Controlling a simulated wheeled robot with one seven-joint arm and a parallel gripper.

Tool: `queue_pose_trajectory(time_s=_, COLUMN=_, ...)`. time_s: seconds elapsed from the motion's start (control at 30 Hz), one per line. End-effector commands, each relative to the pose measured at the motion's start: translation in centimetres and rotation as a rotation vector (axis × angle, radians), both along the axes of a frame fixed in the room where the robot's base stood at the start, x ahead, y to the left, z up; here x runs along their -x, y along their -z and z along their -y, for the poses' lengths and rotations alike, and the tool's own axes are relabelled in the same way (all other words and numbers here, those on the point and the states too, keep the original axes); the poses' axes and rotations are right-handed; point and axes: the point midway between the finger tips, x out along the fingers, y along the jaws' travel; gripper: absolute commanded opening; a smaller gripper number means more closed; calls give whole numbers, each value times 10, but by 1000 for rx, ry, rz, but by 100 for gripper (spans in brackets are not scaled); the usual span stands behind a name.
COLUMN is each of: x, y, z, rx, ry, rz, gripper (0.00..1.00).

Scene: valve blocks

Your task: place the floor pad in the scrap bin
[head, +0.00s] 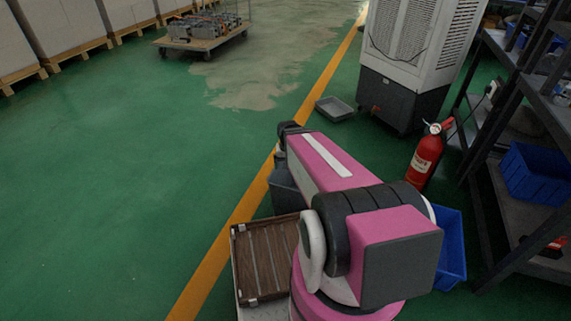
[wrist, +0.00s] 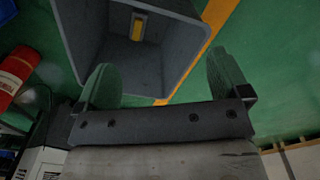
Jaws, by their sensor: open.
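The dark grey scrap bin (wrist: 185,62) shows large in the wrist view, its opening facing the camera. Inside it is a small yellow piece with a pale edge (wrist: 137,27); it looks like the floor pad, but I cannot be sure. My gripper (wrist: 165,82) is open at the bin's opening, with its two green-faced fingers wide apart and nothing between them. In the head view the bin (head: 284,192) stands on the floor, partly hidden behind my pink and black arm.
A brown slatted tray (head: 265,262) is left of my arm, and a blue bin (head: 453,245) is right. A red fire extinguisher (head: 425,157), a shallow grey tray (head: 334,108), an air cooler (head: 405,85) and a dark shelf (head: 540,95) stand beyond. The green floor at left is clear.

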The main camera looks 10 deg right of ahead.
Motion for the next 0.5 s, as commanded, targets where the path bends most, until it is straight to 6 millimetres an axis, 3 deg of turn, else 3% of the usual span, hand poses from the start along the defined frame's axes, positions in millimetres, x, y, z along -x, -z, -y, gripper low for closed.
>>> queue_pose_trajectory(time_s=0.03, x=25, y=-23, z=-9, rx=-3, ry=-33, rz=-4, gripper=94)
queue_pose_trajectory(time_s=0.2, x=54, y=-55, z=-24, rx=-10, ry=-105, rz=-22, gripper=94)
queue_pose_trajectory(time_s=0.5, x=56, y=-59, z=-27, rx=-12, ry=-120, rz=-27, gripper=94)
